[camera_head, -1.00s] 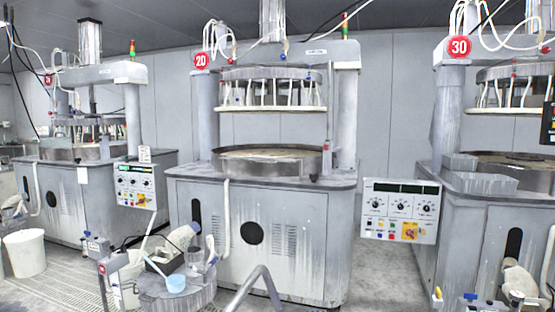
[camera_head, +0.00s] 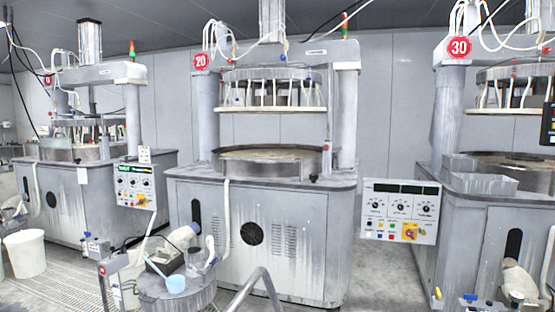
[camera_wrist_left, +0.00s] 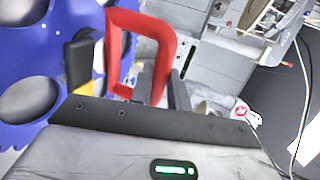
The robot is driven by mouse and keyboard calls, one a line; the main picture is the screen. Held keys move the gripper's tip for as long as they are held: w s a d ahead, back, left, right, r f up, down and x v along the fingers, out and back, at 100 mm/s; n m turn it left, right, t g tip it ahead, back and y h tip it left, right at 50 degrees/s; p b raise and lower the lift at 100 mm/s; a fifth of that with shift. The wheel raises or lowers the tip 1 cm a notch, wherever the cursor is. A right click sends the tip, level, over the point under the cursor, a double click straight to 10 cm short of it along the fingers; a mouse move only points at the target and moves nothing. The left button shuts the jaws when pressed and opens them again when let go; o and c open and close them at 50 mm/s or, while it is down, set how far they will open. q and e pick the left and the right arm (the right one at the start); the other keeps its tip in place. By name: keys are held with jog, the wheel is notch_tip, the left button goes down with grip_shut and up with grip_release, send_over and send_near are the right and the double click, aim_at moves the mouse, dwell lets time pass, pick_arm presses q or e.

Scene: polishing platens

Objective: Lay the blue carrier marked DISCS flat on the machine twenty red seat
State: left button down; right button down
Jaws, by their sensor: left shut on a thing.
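In the left wrist view my left gripper (camera_wrist_left: 125,78) is shut on a red loop handle (camera_wrist_left: 113,50), which stands up between its dark fingers. A blue carrier (camera_wrist_left: 62,18) with large round holes fills the left of that view, tilted. No DISCS marking can be read on it. In the head view machine twenty (camera_head: 250,165) stands in the middle with a red 20 sign (camera_head: 201,61). Its round platen (camera_head: 262,155) lies under a raised upper head. I cannot make out a red seat. Neither gripper nor the carrier shows in the head view.
Machine 30 (camera_head: 500,220) stands at the right and another machine (camera_head: 70,195) at the left. A control box (camera_head: 400,210) hangs right of machine twenty. A drum (camera_head: 180,295) bearing a blue ladle (camera_head: 175,284) and a grey rail (camera_head: 262,285) are in front.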

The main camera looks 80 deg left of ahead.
pick_arm(q)
notch_tip(320, 180, up, 7)
jog(key=p, duration=0.3)
dwell(1.0)
dwell(0.5)
